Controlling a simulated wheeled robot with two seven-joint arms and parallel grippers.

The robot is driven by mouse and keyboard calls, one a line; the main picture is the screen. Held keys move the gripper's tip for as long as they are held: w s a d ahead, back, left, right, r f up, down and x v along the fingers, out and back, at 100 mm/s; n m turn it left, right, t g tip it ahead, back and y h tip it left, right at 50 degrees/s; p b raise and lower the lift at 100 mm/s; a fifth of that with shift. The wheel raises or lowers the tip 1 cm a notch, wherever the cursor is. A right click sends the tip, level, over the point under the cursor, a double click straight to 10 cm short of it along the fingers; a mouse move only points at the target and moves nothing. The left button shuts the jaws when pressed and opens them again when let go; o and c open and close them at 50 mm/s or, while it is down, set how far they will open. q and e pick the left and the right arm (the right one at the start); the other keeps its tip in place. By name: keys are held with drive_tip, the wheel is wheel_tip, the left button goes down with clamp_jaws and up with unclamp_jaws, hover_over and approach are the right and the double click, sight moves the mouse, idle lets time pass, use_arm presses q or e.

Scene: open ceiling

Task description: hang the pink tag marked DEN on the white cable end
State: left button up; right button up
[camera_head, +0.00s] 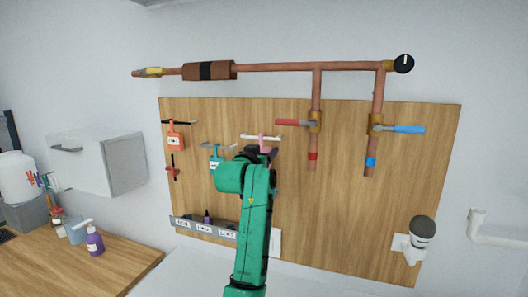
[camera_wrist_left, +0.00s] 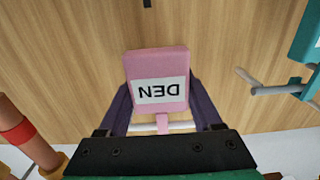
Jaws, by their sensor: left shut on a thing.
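The pink tag (camera_wrist_left: 158,65) marked DEN is between the dark fingers of my left gripper (camera_wrist_left: 160,88), its lettering upside down in the left wrist view. Its narrow pink loop (camera_wrist_left: 163,121) meets the white cable end (camera_wrist_left: 143,127); I cannot tell whether the loop is around it or only in front. In the head view the white cable end (camera_head: 255,137) sticks out from the wooden board, with the pink tag (camera_head: 264,145) right at it. My left gripper (camera_head: 260,152) is shut on the tag, mostly hidden by my green wrist. My right gripper is out of view.
A teal tag (camera_head: 214,162) hangs by a grey cable end (camera_head: 219,146) just left of my gripper. An orange tag (camera_head: 175,141) hangs further left. Copper pipes with red (camera_head: 290,122) and blue (camera_head: 409,129) handles stand right. A labelled grey tray (camera_head: 190,224) is below.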

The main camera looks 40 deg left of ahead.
use_arm(q)
drive_tip(key=shift+f, duration=0.1)
drive_tip(key=o, duration=1.4)
drive_tip(key=shift+s, duration=0.1)
